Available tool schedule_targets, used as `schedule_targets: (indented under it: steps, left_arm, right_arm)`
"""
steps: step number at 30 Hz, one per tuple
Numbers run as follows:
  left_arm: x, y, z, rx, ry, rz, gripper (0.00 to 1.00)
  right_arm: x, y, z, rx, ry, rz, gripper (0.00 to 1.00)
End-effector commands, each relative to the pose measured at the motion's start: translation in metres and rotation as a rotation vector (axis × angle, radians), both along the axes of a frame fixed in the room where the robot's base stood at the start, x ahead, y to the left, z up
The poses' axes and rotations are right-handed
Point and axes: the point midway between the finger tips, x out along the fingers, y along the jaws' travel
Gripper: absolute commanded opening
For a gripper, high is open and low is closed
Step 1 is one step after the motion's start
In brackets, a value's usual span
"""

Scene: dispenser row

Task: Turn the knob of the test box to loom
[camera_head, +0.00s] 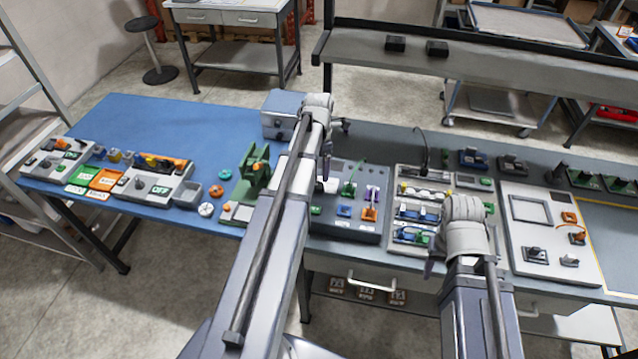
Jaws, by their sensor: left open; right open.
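A grey-blue box (280,113) stands at the back of the bench, partly behind my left arm; it may be the test box, but its knob and the word loom cannot be made out. My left gripper (329,150) is over the bench just right of this box, open, with nothing seen in it; its fingers are small and partly hidden by the wrist. My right gripper (431,265) is low at the bench's front, by the board of coloured parts, open and mostly hidden behind its wrist.
A dark grey panel (350,228) with coloured plugs lies right of my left arm. A white panel (520,258) with small black knobs lies at the right. A green press (252,172) and several labelled trays stand at the left. The blue mat (150,118) is clear at the back left.

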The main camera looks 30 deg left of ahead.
Motion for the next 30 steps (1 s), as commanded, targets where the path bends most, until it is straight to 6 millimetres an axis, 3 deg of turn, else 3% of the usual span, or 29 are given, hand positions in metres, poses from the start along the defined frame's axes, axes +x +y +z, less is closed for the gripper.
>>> schedule_targets:
  steps: [15, 27, 30]
  left_arm:
    - [0.0, 0.0, -0.065, 0.0, 0.0, -0.002, 0.75]
    - [0.0, 0.0, -0.069, 0.0, 0.0, -0.002, 0.75]
    - [0.0, 0.0, -0.069, 0.0, 0.0, -0.002, 0.64]
  right_arm:
    - [0.0, 0.0, -0.065, -0.001, 0.0, 0.006, 0.5]
    - [0.0, 0.0, -0.069, -0.001, 0.0, 0.005, 0.5]
    - [0.0, 0.0, -0.069, -0.001, 0.0, 0.005, 0.5]
